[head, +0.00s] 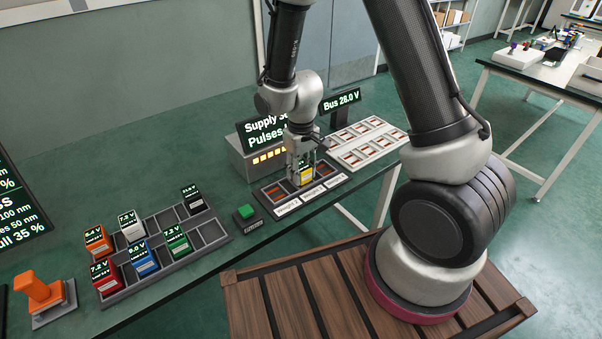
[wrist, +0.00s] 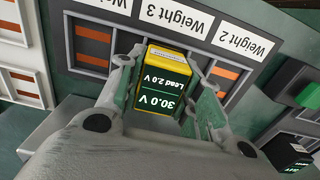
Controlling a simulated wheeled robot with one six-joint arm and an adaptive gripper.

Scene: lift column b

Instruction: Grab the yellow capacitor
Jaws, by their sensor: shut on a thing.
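The yellow capacitor (head: 306,178) is at the middle slot of the dark three-slot dock (head: 338,179) in the head view. In the wrist view the yellow capacitor (wrist: 172,55) shows a dark face reading 30.0 V and Lead 2.0 V. My gripper (head: 301,168) points down and is shut on it, with one finger on each side; the fingers also show in the wrist view (wrist: 163,88). I cannot tell whether the capacitor's base rests in the slot or hangs just above it.
A rack (head: 216,243) at left holds red, orange, white, blue, green and black capacitors. A green button (head: 245,212) lies between rack and dock. A grey supply box (head: 238,160) stands behind the dock, a white slotted tray (head: 341,155) right of it. An orange handle (head: 38,289) stands far left.

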